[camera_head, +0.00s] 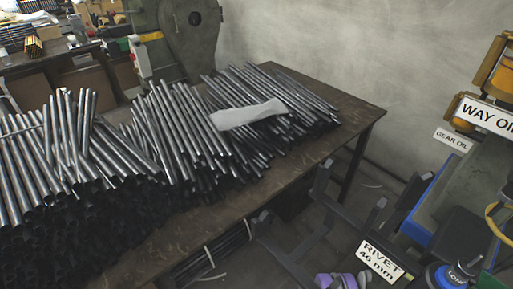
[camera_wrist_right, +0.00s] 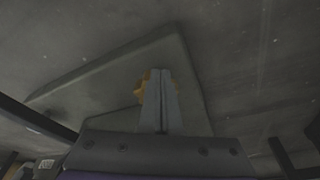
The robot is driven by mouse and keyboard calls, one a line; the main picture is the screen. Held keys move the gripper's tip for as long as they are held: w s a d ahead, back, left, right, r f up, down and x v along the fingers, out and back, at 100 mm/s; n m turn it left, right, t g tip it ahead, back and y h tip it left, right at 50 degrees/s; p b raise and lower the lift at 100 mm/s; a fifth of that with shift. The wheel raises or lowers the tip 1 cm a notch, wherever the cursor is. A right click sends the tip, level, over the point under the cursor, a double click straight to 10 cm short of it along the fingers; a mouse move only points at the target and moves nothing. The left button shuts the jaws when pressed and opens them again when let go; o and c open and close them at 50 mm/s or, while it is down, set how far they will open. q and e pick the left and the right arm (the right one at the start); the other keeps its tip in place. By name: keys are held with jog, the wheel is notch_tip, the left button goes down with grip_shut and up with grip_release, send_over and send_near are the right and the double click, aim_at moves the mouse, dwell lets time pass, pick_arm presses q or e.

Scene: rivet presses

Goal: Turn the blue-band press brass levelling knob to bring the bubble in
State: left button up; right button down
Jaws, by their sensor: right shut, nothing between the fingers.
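My right gripper (camera_wrist_right: 161,75) is shut and empty in the right wrist view, its two grey fingers pressed together and pointing away from the camera. A small orange-brown part (camera_wrist_right: 142,82) shows just behind and left of the fingertips; I cannot tell what it is or whether the fingers touch it. A blue-edged grey machine part (camera_head: 428,205) stands at the right of the head view; I cannot tell whether it is the blue-band press. No brass levelling knob or bubble can be made out. My left gripper is not in view.
A wooden bench (camera_head: 352,112) carries many dark metal rods (camera_head: 180,115) and a pale cloth-like piece (camera_head: 248,115). A "RIVET 46 mm" sign (camera_head: 382,262) and "WAY OIL" label (camera_head: 487,115) are at right. A grey flat plate (camera_wrist_right: 100,75) lies beyond my right gripper.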

jog(key=shift+s+d, duration=0.15)
jog(key=shift+s, duration=0.45)
jog(key=shift+s+d, duration=0.25)
jog(key=shift+s, duration=0.1)
dwell(0.4)
jog(key=shift+s+a, duration=0.2)
jog(key=shift+a, duration=0.1)
notch_tip(320, 180, up, 6)
jog(key=p, duration=0.3)
jog(key=shift+a, duration=0.15)
